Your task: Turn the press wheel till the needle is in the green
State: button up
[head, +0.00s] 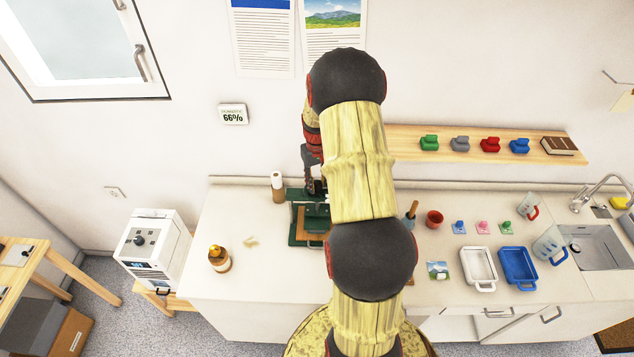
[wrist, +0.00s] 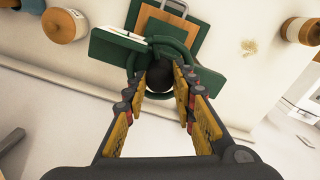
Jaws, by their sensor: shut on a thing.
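The green press (head: 297,239) with a wooden board stands on the counter, partly hidden behind my arm in the head view. In the wrist view its green wheel (wrist: 187,47) shows as a ring with a dark round knob (wrist: 160,82). My gripper (wrist: 163,72) has its fingers closed in on the wheel from both sides, at the knob. A green panel (wrist: 112,50) beside the wheel carries a pale strip, perhaps a dial seen at a slant. I cannot read a needle or a green zone. In the head view my gripper (head: 313,180) is at the press top, largely hidden.
A red pot (head: 434,219), white tray (head: 478,266) and blue tray (head: 518,265) lie to the right. A wooden shelf (head: 400,143) runs behind. The counter's left part is mostly clear.

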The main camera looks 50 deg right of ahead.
aim_at(317, 183)
jog(key=shift+m+b, duration=0.65)
jog(key=shift+m, duration=0.95)
jog(key=shift+c, duration=0.3)
jog(key=o, duration=1.1)
jog(key=shift+o, duration=0.3)
jog(key=shift+r, duration=0.1)
notch_tip(317, 183, up, 12)
jog(key=shift+w, duration=0.1)
